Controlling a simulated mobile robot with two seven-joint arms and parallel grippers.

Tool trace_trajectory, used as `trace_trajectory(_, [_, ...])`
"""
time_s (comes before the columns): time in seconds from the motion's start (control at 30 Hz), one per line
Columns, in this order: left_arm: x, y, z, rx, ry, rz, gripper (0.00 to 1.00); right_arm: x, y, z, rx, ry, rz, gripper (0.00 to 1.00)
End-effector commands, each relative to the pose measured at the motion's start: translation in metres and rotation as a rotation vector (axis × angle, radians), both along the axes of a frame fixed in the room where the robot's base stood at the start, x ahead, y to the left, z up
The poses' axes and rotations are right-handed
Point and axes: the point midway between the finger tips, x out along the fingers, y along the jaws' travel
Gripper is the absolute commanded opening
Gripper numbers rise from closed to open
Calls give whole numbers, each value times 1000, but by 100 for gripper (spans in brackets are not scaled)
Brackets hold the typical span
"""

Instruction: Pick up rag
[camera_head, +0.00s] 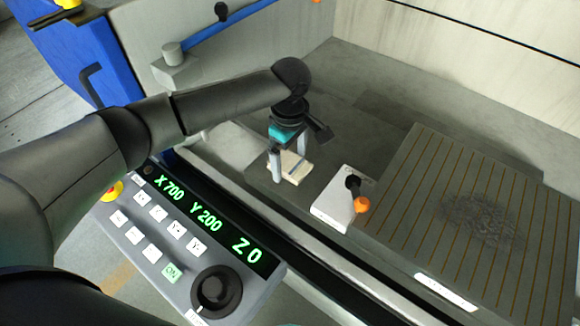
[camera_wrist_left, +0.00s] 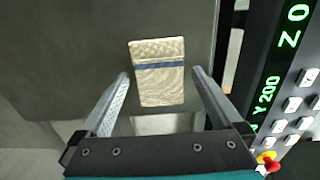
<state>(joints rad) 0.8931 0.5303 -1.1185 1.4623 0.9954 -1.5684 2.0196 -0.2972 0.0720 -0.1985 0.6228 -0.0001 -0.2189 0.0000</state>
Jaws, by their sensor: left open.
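The rag (camera_head: 291,168) is a small folded beige cloth lying on the grey machine bed. In the left wrist view the rag (camera_wrist_left: 157,82) shows a blue stripe across it. My left gripper (camera_head: 289,170) points down over the rag, its fingers spread to either side of it. In the left wrist view the left gripper (camera_wrist_left: 160,76) is open, with the rag between and slightly beyond the fingertips. I cannot tell how high the fingertips are above the bed. Part of the rag is hidden by the fingers in the head view. My right gripper is not in view.
A white block with an orange-knobbed lever (camera_head: 337,205) stands just right of the rag. A slotted plate with a dark patch (camera_head: 420,180) lies farther right. A control panel (camera_head: 185,235) with green readouts and a dial is in front, beyond the bed's edge rail.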

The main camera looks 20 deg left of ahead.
Motion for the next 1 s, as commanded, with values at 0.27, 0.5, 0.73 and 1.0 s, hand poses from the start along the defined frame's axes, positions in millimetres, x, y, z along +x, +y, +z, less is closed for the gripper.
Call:
trace_trajectory(0.27, [0,0,-3,-1,-2,0,100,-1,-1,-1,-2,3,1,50])
trace_trajectory(0.5, [0,0,-3,0,-1,-1,73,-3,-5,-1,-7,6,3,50])
trace_trajectory(0.73, [0,0,-3,0,-1,-1,47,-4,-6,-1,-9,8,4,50])
trace_trajectory(1.0, [0,0,-3,0,-1,0,20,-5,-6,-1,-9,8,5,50])
